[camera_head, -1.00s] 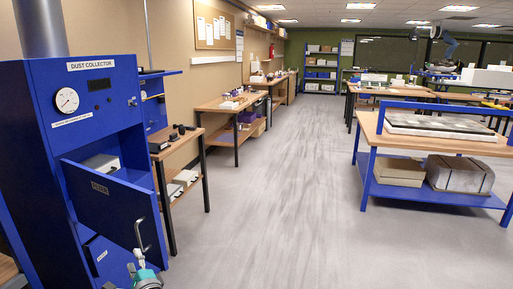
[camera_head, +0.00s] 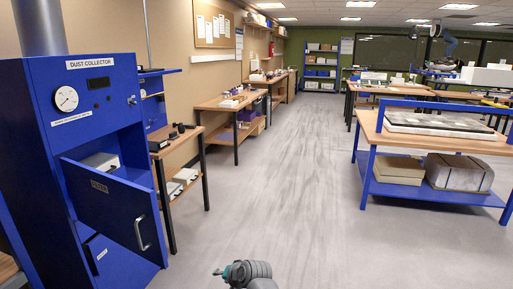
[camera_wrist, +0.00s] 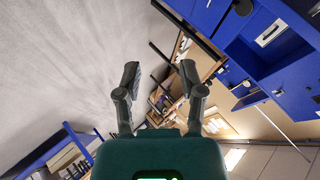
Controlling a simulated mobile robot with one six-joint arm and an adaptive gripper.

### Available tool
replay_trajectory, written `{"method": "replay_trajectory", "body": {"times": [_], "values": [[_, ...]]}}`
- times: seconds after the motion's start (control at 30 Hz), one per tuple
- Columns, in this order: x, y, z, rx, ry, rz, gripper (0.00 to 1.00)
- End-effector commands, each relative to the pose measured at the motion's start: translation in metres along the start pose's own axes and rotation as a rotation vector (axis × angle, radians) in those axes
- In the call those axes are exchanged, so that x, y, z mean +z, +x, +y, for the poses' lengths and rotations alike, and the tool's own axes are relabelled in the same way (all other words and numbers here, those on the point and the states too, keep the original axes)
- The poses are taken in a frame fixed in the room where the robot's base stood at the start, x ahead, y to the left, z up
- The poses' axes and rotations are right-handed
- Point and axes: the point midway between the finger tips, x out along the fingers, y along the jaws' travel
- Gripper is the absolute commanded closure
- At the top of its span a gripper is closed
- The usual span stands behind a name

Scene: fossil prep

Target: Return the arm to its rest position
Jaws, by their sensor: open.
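My gripper shows in the wrist view (camera_wrist: 160,85), with its two dark fingers spread apart and nothing between them. In the head view, part of my arm shows at the bottom centre, over the floor, to the right of the dust collector and clear of it. The blue dust collector (camera_head: 100,110) stands at the left. Its filter door (camera_head: 115,210) hangs open, with a metal handle on its front. A pale box-like filter (camera_head: 101,160) sits in the opening behind the door. The wrist view is tilted and shows blue panels at the upper right.
Wooden benches (camera_head: 228,102) line the left wall. A blue-framed table (camera_head: 440,142) stands at the right, with a slab (camera_head: 440,124) on top and boxes on its lower shelf. The grey floor (camera_head: 280,190) between them is clear.

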Motion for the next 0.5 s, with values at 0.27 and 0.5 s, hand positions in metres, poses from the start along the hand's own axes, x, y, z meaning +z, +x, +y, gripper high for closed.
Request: {"method": "replay_trajectory", "body": {"times": [0.27, 0.5], "values": [[-0.017, -0.035, 0.103, 0.281, -0.153, -0.146, 0.49], [-0.022, -0.081, 0.181, 0.491, -0.226, -0.312, 0.49]]}}
